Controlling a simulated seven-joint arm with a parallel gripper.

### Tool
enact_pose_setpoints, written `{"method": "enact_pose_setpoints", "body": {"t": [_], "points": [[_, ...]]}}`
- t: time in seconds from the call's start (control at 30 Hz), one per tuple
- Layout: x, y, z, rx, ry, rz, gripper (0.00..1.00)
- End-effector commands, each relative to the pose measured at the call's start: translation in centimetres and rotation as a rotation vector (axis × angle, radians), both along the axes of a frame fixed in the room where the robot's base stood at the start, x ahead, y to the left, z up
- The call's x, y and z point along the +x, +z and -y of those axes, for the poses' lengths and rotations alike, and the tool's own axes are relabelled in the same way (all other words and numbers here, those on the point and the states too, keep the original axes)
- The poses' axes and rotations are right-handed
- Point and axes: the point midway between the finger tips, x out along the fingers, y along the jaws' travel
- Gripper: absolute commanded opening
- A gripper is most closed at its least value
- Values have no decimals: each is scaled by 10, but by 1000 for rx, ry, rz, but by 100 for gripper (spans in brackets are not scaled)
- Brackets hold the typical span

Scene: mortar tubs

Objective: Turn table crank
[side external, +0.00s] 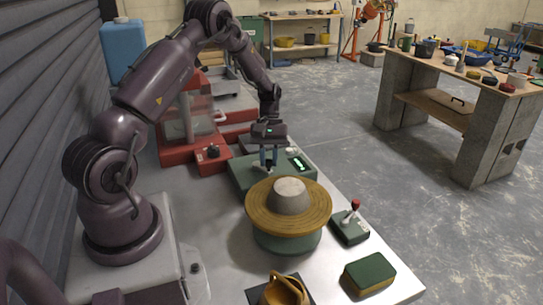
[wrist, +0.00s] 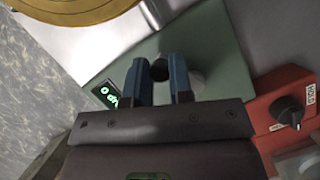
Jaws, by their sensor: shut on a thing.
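The turntable has a round tan top (side external: 258,213) with a grey cone-shaped lump (side external: 289,196) on it and a green base (side external: 287,240). A strip of the top shows at the upper left of the wrist view (wrist: 70,10). Behind it is a green box (side external: 244,178) with a lit green display (side external: 298,164). My gripper (side external: 268,160) points down over this box. In the wrist view its blue fingers (wrist: 160,72) are on either side of a dark round knob (wrist: 159,68), shut on it. Whether this knob is the crank's handle I cannot tell; its lower part is hidden.
A red machine (side external: 178,155) and a red dial box (side external: 213,166) stand behind. A red-topped joystick box (side external: 349,228) is right of the turntable. A green-and-yellow block (side external: 369,272) and a yellow handled object (side external: 283,291) lie in front. Bare tabletop lies left of the turntable.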

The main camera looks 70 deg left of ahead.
Motion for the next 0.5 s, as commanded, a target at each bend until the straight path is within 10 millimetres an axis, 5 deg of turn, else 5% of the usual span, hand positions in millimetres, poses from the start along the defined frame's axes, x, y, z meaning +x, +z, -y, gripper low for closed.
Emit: {"method": "enact_pose_setpoints", "body": {"t": [0.5], "points": [[-19,0,4,-1,-383,-5,0]]}}
